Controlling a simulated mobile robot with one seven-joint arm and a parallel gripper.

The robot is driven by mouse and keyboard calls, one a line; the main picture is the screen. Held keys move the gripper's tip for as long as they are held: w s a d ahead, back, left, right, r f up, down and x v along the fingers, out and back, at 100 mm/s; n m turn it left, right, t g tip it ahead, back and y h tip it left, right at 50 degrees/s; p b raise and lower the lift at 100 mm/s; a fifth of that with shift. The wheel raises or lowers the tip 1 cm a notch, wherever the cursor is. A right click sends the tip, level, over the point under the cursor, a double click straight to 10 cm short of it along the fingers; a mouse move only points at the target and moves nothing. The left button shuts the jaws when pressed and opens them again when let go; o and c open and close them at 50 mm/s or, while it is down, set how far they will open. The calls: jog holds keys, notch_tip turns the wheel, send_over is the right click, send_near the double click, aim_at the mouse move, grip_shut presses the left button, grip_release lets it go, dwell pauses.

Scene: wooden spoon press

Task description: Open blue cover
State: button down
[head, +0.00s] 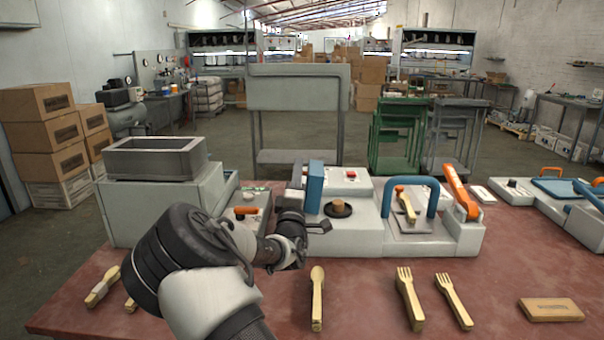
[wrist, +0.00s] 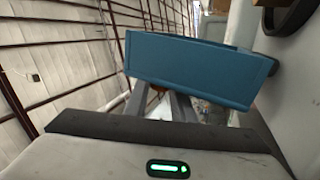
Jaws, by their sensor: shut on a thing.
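The blue cover (head: 315,188) stands upright on the white press machine (head: 355,238), left of its middle. In the wrist view the blue cover (wrist: 195,68) fills the upper middle as a wide panel. My gripper (head: 298,178) is at the cover's left side in the head view. In the wrist view my gripper (wrist: 160,106) has its grey fingers reaching to the cover's lower edge, shut on it. The exact contact is hidden behind the panel.
A round black fixture with a wooden piece (head: 339,208) and a blue handle (head: 411,196) sit right of the cover. An orange lever (head: 460,192) is farther right. A wooden spoon (head: 317,298) and wooden forks (head: 409,298) lie on the red table (head: 365,310) in front.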

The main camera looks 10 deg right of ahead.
jog(key=shift+a+f, duration=0.1)
dwell(0.3)
jog(key=c, duration=1.5)
grip_release()
jog(key=shift+c, duration=0.2)
jog(key=p+v, duration=0.1)
jog(key=v, duration=1.6)
jog(key=shift+s+p, duration=0.15)
jog(key=shift+p, duration=0.2)
jog(key=shift+f, duration=0.1)
